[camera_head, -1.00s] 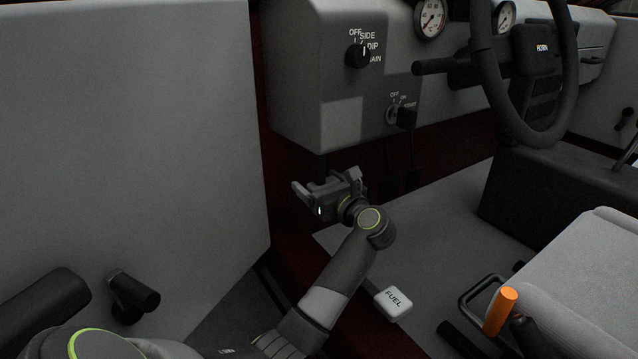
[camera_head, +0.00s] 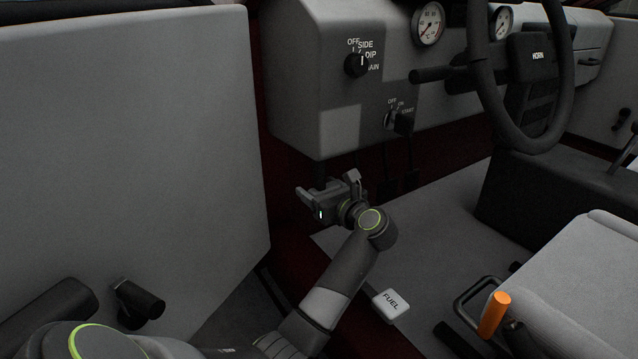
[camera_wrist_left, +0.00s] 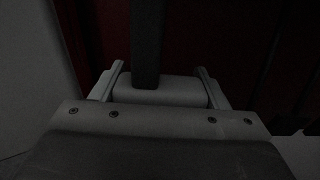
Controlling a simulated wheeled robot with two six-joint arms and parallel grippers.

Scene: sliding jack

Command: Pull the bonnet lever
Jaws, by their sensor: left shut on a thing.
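The bonnet lever shows in the left wrist view as a dark upright stem (camera_wrist_left: 148,42) with a wide grey handle (camera_wrist_left: 162,91) at its lower end. My left gripper (camera_head: 329,186) is below the grey dashboard's lower left corner in the head view. In the left wrist view its two fingers (camera_wrist_left: 160,84) are at either end of the handle, shut on it. In the head view the gripper mostly hides the handle, and only a little of the dark stem shows above it. My right gripper is in neither view.
The dashboard (camera_head: 295,90) with its switches hangs just above the gripper. A grey door panel (camera_head: 120,140) stands to the left. A steering wheel (camera_head: 490,105) is at the upper right. A FUEL cap (camera_head: 391,305), an orange-handled lever (camera_head: 495,314) and a seat (camera_head: 590,275) are lower right.

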